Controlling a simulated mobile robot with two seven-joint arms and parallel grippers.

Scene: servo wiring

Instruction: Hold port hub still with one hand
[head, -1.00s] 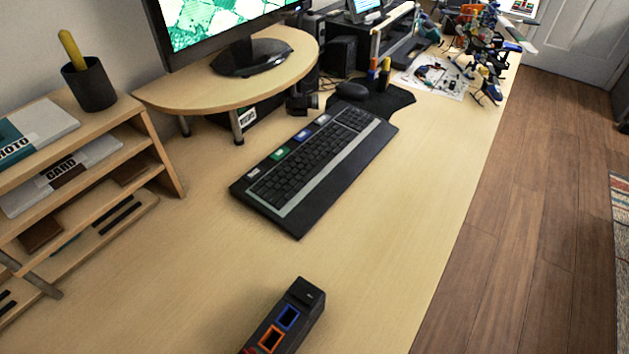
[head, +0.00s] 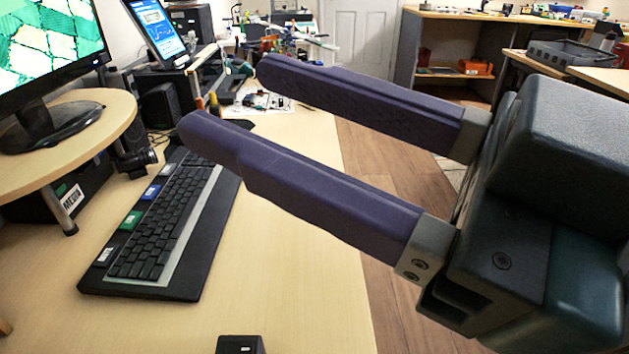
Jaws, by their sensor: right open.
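The port hub (head: 240,345) is at the bottom edge of the head view, on the desk. Only its dark end block shows; the rest is cut off by the frame. My right gripper (head: 228,98) reaches in from the right, close to the camera. Its two long purple fingers are apart with nothing between them, and they point left over the desk. In the picture it lies above the port hub and apart from it. My left gripper is not in view.
A black keyboard (head: 160,222) lies left of centre on the desk (head: 290,290). A monitor (head: 45,60) stands on a raised wooden shelf (head: 95,112) at the left. Small parts and tools (head: 265,100) lie at the far end. The desk right of the keyboard is clear.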

